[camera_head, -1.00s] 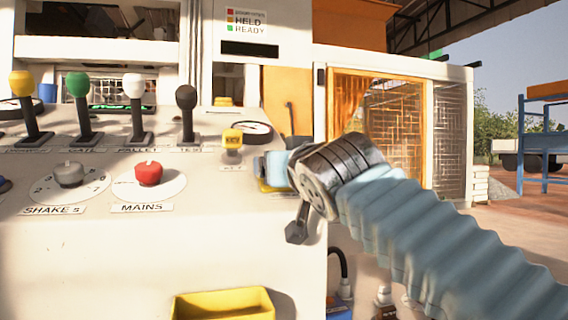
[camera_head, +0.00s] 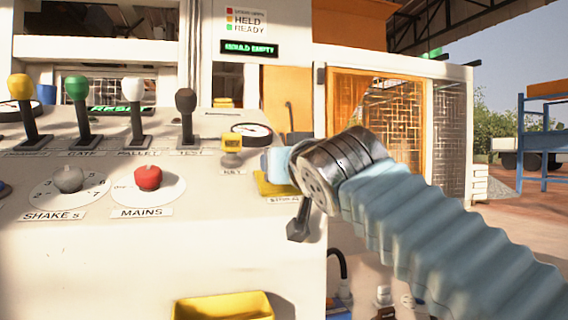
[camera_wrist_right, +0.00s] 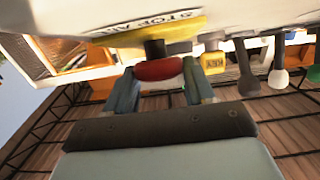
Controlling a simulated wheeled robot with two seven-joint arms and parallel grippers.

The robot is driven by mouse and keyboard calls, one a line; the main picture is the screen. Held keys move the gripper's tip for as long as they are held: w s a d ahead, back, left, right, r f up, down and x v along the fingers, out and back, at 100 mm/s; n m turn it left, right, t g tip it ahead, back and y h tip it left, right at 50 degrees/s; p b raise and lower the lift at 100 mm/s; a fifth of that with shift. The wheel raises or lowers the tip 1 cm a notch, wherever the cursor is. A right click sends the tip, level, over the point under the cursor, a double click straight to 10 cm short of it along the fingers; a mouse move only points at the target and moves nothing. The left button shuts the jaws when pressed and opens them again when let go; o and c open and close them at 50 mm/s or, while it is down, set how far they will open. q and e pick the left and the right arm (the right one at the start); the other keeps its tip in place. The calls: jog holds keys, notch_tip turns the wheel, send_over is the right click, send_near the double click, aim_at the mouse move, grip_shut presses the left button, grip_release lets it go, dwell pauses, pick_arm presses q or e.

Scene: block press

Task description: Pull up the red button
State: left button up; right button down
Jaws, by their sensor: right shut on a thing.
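In the right wrist view the red button (camera_wrist_right: 158,70) is a round red cap on a black stem, standing out from a yellow plate (camera_wrist_right: 190,29) marked STOP ALL. My right gripper (camera_wrist_right: 163,75) is shut on the button, one finger on each side. In the head view my right gripper (camera_head: 276,163) is over the yellow plate (camera_head: 272,187) at the panel's right end, and it hides the button. My left gripper is not in view.
Left of the plate are a yellow key switch (camera_head: 231,141), a red MAINS knob (camera_head: 148,178), a grey knob (camera_head: 69,179) and several levers (camera_head: 186,115). A yellow bin (camera_head: 223,306) is below. The panel front is clear. A display (camera_head: 249,48) reads MOULD EMPTY.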

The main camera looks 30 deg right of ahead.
jog(key=shift+s+r, duration=0.1)
jog(key=shift+r, duration=0.15)
jog(key=shift+c, duration=2)
grip_release()
jog(key=shift+s+f, duration=0.1)
jog(key=shift+s+a, duration=0.2)
jog(key=shift+s, duration=0.2)
jog(key=b+v, duration=0.2)
jog(key=v, duration=1)
jog(key=shift+s+b, duration=0.3)
jog(key=shift+s, duration=0.1)
